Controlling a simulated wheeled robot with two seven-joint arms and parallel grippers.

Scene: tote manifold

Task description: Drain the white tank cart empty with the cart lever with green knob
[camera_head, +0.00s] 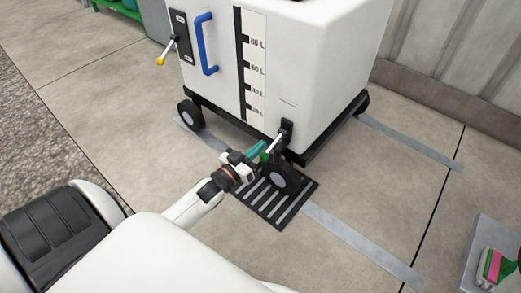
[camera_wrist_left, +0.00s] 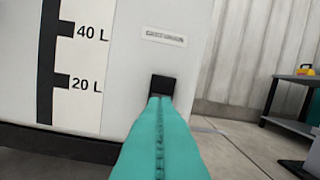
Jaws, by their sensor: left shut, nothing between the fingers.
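The white tank cart (camera_head: 310,60) stands on the floor in front of me; its white wall fills much of the left wrist view (camera_wrist_left: 185,75). A black gauge strip (camera_head: 241,75) with litre marks runs up its front; I cannot read a level. The cart lever (camera_head: 275,142), a pale rod on a black mount (camera_head: 287,128), is low at the front corner. Its green knob cannot be told apart from my teal fingers. My left gripper (camera_head: 258,151) is shut and empty at the lever's lower end; I cannot tell if they touch. In the wrist view its fingers hide most of the lever below a black block (camera_wrist_left: 162,85).
A slotted floor drain (camera_head: 267,203) lies under the cart's near wheel (camera_head: 283,177). A yellow-knobbed lever (camera_head: 161,60) and a blue handle (camera_head: 205,45) are on the cart's left. A grey surface with a pink-green object (camera_head: 493,267) is at right.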

